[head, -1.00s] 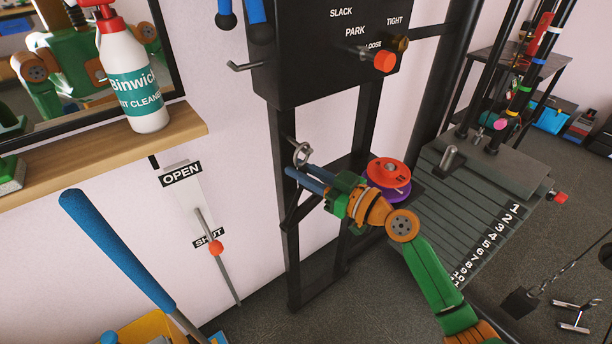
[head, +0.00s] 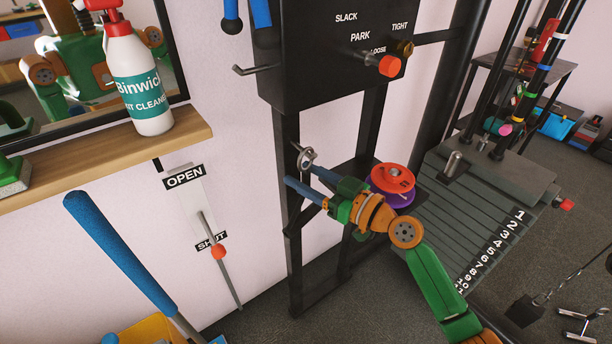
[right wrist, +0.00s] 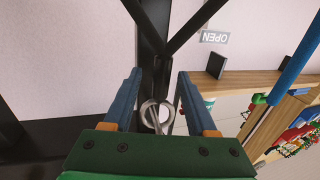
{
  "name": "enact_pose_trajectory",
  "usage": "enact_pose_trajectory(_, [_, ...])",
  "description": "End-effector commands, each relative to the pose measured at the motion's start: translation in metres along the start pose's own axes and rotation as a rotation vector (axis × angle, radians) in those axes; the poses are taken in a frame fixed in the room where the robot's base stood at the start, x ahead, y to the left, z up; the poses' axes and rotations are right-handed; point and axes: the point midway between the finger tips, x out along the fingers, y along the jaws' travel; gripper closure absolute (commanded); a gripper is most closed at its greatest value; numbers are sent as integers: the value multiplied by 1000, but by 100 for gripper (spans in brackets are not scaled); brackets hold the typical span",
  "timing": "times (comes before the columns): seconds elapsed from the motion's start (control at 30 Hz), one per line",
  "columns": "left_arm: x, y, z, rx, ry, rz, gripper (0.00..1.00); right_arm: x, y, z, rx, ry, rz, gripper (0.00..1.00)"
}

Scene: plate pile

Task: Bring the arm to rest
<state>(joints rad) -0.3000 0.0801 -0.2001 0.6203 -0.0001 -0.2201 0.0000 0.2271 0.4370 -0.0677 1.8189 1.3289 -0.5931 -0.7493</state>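My right gripper (head: 299,174) is at the black upright post (head: 289,245) of the machine in the head view. Its two blue fingers are spread apart. A metal ring (head: 305,157) is at the post, close to the fingertips. In the right wrist view, the open gripper (right wrist: 157,84) has the ring (right wrist: 157,114) in the gap between its fingers, with clear space on both sides. My green and orange right arm reaches in from the lower right. My left gripper is not in view.
A red disc (head: 393,178) sits on a purple one just beyond my right wrist. A weight stack (head: 470,215) stands at right. A wooden shelf (head: 100,160) with a spray bottle (head: 139,85), a lever (head: 218,250) and a blue-handled pole (head: 118,250) are at left.

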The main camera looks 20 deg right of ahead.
Motion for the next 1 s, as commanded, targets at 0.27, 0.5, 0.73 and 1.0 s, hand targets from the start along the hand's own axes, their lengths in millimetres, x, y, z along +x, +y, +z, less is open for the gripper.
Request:
enact_pose_trajectory(0.27, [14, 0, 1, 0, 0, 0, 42, -40, 0, 6, -3, -5, 1, 43])
enact_pose_trajectory(0.5, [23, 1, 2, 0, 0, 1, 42, -70, 0, 2, -1, -2, -1, 43])
enact_pose_trajectory(0.73, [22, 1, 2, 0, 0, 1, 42, -74, -34, 58, 17, -188, -44, 43])
enact_pose_trajectory(1.0, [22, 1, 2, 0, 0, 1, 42, -138, -103, 200, 109, -788, 35, 43])
